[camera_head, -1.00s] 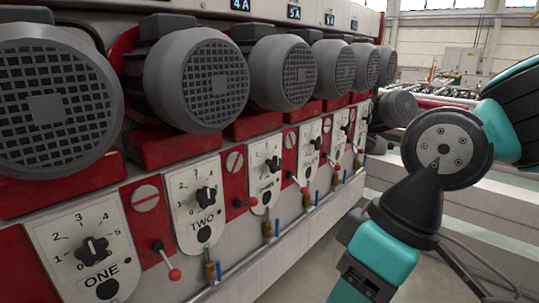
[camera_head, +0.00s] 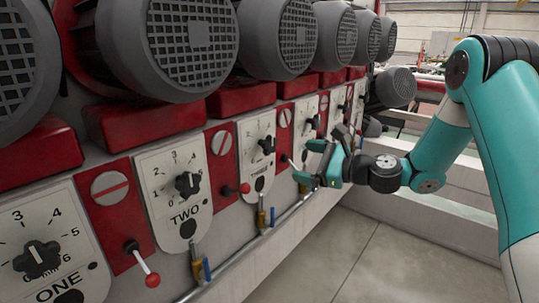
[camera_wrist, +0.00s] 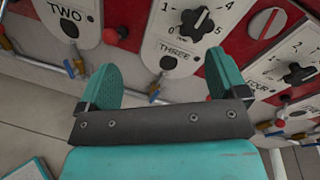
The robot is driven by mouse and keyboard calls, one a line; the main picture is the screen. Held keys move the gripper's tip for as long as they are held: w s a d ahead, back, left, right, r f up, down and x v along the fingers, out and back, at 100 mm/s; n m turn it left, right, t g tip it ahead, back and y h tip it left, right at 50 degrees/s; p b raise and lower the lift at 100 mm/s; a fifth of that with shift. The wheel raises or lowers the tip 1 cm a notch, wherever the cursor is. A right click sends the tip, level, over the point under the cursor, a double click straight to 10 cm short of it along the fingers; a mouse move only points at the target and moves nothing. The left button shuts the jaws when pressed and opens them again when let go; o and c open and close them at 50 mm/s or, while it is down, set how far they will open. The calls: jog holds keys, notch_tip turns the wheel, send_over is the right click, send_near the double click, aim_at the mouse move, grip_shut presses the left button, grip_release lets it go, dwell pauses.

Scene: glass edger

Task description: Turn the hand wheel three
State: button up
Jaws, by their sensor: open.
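The hand wheel three is a black knob (camera_head: 267,145) on a white dial plate marked THREE (camera_head: 257,158), on the machine's front panel. In the wrist view the knob (camera_wrist: 195,22) shows upper middle, past and between my fingertips, with the plate (camera_wrist: 178,45) around it. Its white pointer line points up and slightly right. My gripper (camera_head: 312,162) is to the right of the plate in the head view. In the wrist view my gripper (camera_wrist: 160,80) is open, its two teal fingers apart with nothing between them. The knob is apart from the fingers.
Knob TWO (camera_head: 187,184) and knob ONE (camera_head: 38,259) are to the left. Knob FOUR (camera_wrist: 299,73) is close right in the wrist view. Red-tipped levers (camera_head: 244,188) and blue-handled valves (camera_head: 262,219) stick out nearby. Grey motors (camera_head: 283,37) overhang the panel. The floor is clear.

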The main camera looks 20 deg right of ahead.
aim_at(273, 148)
jog(key=w+d+f+m+t+h, duration=0.1)
jog(key=w+d+f+m+t, duration=0.1)
jog(key=d+m, duration=0.2)
jog(key=p+x, duration=0.6)
jog(key=x, duration=0.2)
jog(key=p+x, duration=0.7)
jog(key=x, duration=0.2)
jog(key=shift+w+d, duration=0.15)
jog(key=shift+d, duration=0.15)
jog(key=c, duration=0.9)
jog(key=shift+c, duration=0.2)
